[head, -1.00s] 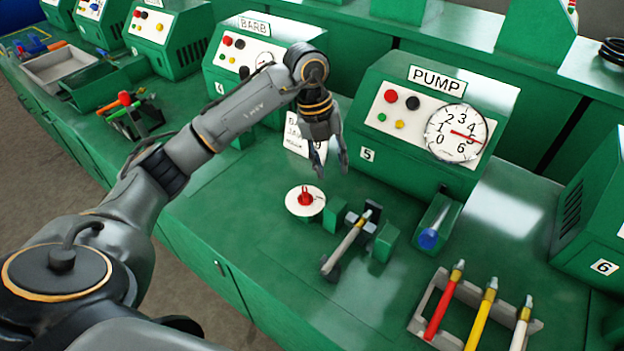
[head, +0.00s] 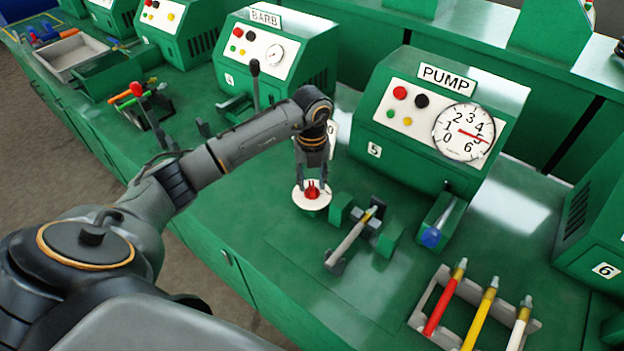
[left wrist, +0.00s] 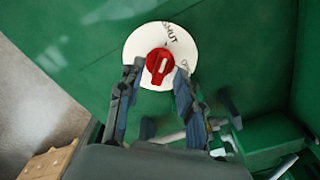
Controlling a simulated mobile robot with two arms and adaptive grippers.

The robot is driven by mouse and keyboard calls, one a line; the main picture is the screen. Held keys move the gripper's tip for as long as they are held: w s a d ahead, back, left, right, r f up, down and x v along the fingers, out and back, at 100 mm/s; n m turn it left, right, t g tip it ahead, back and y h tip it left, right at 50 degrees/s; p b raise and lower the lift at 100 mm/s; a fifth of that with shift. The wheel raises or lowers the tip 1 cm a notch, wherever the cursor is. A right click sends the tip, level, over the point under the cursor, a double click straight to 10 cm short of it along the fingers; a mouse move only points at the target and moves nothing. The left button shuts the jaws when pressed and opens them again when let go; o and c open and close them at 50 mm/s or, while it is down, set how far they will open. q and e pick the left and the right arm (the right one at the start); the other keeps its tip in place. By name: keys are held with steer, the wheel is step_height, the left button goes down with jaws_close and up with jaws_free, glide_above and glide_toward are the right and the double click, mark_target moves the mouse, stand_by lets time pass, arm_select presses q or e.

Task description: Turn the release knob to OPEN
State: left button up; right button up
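The red release knob (head: 312,189) sits on a round white dial (head: 298,200) on the green bench. In the left wrist view the knob (left wrist: 160,62) has a white mark. The dial there (left wrist: 137,45) reads SHUT at its top, with a partly hidden word starting with O at right. My left gripper (head: 311,182) points down over the knob. In the left wrist view its fingers (left wrist: 157,75) are apart, one on each side of the knob's near part; I cannot tell whether they touch it. My right gripper is not in view.
A clamp with a hose piece (head: 352,238) stands right of the dial. Behind is the green PUMP machine (head: 385,150) with a gauge (head: 463,132). A rack (head: 418,312) of coloured hoses lies at the front right. Bare bench lies in front of the dial.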

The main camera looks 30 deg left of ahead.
arm_select(q)
steer(key=shift+f, duration=0.55)
jaws_close()
